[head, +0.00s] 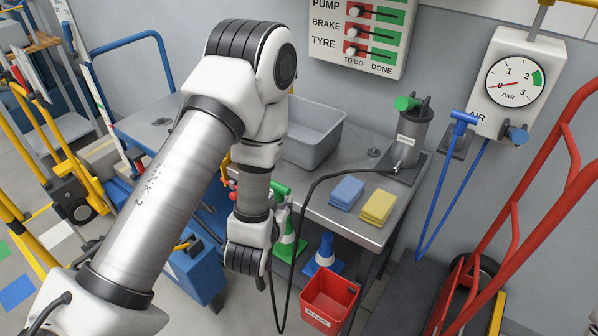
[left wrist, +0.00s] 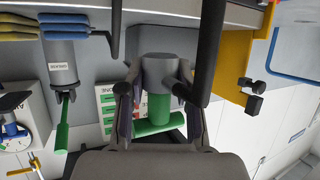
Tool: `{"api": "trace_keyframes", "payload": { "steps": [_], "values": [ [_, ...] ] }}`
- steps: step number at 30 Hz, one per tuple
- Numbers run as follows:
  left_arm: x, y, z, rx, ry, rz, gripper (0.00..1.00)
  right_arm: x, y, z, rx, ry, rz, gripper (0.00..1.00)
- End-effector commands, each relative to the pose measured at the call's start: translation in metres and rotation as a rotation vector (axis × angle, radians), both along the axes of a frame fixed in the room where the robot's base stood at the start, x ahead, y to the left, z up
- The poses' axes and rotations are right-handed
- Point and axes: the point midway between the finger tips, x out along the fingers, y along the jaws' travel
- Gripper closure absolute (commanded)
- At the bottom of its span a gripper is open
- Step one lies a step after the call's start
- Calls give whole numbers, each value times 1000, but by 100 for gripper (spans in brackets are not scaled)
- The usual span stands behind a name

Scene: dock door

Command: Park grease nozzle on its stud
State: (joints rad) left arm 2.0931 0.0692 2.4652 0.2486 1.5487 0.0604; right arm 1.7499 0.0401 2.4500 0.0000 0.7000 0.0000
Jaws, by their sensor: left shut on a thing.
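The grease nozzle is a green grip with a green crossbar and a round grey end. It shows in the head view (head: 281,187) at the bench's near left corner, and in the left wrist view (left wrist: 159,108). My left gripper (head: 282,203) is shut on it; the fingers flank the green grip in the wrist view (left wrist: 158,100). A black hose (head: 313,195) runs from beside the grease canister (head: 408,142) past the gripper towards the floor. The canister stands at the bench's back right. My right gripper is not in view.
A red bin (head: 328,300) and cones stand low in front. A pressure gauge (head: 512,82) and blue air hose (head: 440,195) are on the wall.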

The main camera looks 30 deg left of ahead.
Motion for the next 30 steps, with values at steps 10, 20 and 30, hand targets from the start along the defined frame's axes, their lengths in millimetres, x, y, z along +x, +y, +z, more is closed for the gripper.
{"api": "trace_keyframes", "payload": {
  "steps": [10, 20, 30],
  "values": [
    [2, -95, -37, 2, 1, -276, 100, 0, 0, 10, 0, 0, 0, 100],
    [12, -120, -40, -1, 0, -316, 100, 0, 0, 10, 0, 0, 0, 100],
    [10, -114, -47, -2, 2, -298, 100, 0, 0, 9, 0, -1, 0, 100]
  ]
}}
